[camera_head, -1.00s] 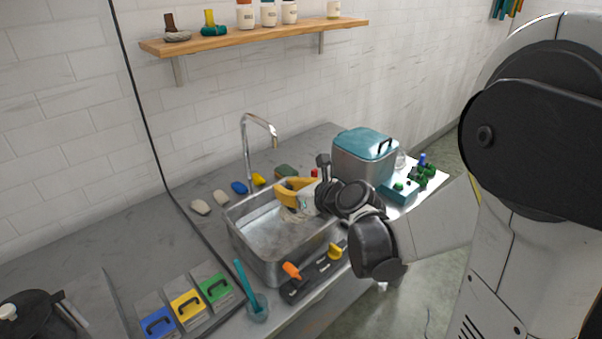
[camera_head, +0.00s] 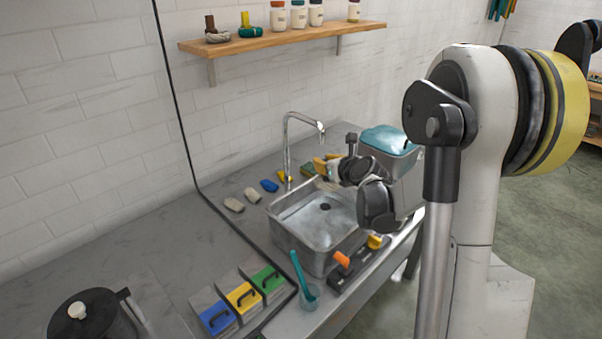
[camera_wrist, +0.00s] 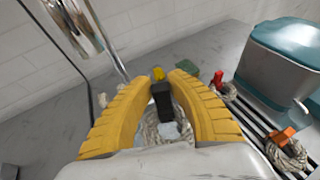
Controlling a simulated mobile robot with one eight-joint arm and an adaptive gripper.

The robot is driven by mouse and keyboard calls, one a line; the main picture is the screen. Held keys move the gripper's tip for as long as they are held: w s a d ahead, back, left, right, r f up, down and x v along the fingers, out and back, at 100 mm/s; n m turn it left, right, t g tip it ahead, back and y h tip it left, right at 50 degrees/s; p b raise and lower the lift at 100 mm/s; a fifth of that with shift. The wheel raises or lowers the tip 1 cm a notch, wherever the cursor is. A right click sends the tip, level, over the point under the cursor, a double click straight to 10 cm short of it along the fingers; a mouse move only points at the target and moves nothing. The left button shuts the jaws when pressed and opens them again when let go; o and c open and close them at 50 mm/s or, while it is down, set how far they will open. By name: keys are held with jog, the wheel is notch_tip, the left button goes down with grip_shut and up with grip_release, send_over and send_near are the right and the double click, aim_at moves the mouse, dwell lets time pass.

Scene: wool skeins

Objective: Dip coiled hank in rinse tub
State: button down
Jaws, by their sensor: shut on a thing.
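My gripper (camera_wrist: 162,108) has yellow padded fingers and is shut on the black handle (camera_wrist: 162,97) of the coiled hank. The hank's pale grey wool coil (camera_wrist: 150,131) shows below and between the fingers in the wrist view, partly hidden by them. In the head view, my gripper (camera_head: 325,166) is near the back right of the metal rinse tub (camera_head: 300,238), and my arm hides much of it. The hank cannot be made out there. The tub has a drain in its floor and a chrome tap (camera_head: 287,155) behind it.
Right of the tub stands a grey bin with a teal lid (camera_head: 388,138). In the wrist view, a slatted rack (camera_wrist: 250,120) holds coils with red (camera_wrist: 218,76) and orange (camera_wrist: 284,135) handles. Small blue (camera_head: 269,185) and pale (camera_head: 233,204) items lie left of the tub.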

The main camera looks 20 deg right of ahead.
jog(key=w+d+f+h, duration=0.1)
jog(key=w+d, duration=0.1)
jog(key=d, duration=0.3)
jog(key=shift+m, duration=0.4)
jog(key=f+b, duration=0.3)
jog(key=f, duration=0.2)
jog(key=f+b, duration=0.3)
jog(key=f, duration=0.1)
jog(key=f+b, duration=0.3)
jog(key=f, duration=0.2)
jog(key=shift+s+f+b, duration=0.25)
jog(key=shift+f+b, duration=0.05)
jog(key=shift+f, duration=0.05)
jog(key=shift+f, duration=0.1)
jog(key=shift+a+f, duration=0.25)
jog(key=shift+a, duration=0.3)
jog(key=shift+a+f, duration=0.1)
jog(key=shift+f, duration=0.05)
